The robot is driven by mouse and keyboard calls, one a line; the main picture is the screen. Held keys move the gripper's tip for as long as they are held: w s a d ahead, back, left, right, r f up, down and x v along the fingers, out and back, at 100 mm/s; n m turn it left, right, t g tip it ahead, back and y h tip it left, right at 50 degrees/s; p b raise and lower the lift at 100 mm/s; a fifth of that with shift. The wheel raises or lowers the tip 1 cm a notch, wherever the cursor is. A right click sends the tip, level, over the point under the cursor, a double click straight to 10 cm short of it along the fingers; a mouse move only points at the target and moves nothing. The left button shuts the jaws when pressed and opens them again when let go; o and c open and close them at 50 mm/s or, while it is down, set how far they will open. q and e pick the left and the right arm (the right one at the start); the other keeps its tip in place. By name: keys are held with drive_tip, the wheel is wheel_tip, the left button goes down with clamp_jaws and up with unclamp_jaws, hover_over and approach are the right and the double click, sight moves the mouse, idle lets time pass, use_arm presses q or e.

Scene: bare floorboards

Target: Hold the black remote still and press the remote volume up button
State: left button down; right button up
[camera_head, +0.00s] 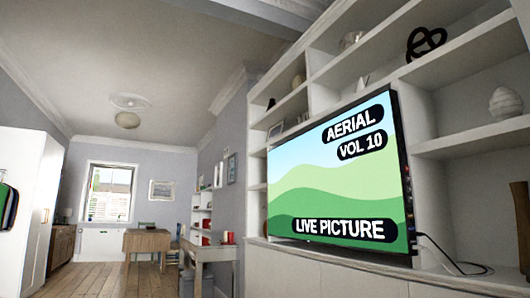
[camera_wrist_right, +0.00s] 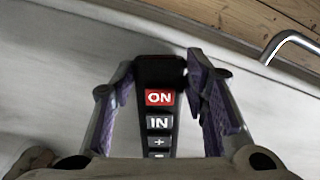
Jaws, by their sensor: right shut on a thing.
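The black remote (camera_wrist_right: 158,70) lies between the two purple-padded fingers of my right gripper (camera_wrist_right: 157,78), which is shut on it. Its face is toward the wrist camera. A red ON button (camera_wrist_right: 159,97), a grey IN button (camera_wrist_right: 159,122) and a plus button (camera_wrist_right: 158,142) run down it. Another button below is partly cut off by the gripper body. No finger covers the plus button. The television (camera_head: 338,180) is on and reads AERIAL, VOL 10 and LIVE PICTURE. Neither gripper shows in the head view, and my left gripper is in no view.
A pale surface (camera_wrist_right: 50,85) lies behind the remote, with floorboards (camera_wrist_right: 215,20) beyond it. A metal handle (camera_wrist_right: 290,42) is at the upper right. White shelves (camera_head: 465,80) surround the television.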

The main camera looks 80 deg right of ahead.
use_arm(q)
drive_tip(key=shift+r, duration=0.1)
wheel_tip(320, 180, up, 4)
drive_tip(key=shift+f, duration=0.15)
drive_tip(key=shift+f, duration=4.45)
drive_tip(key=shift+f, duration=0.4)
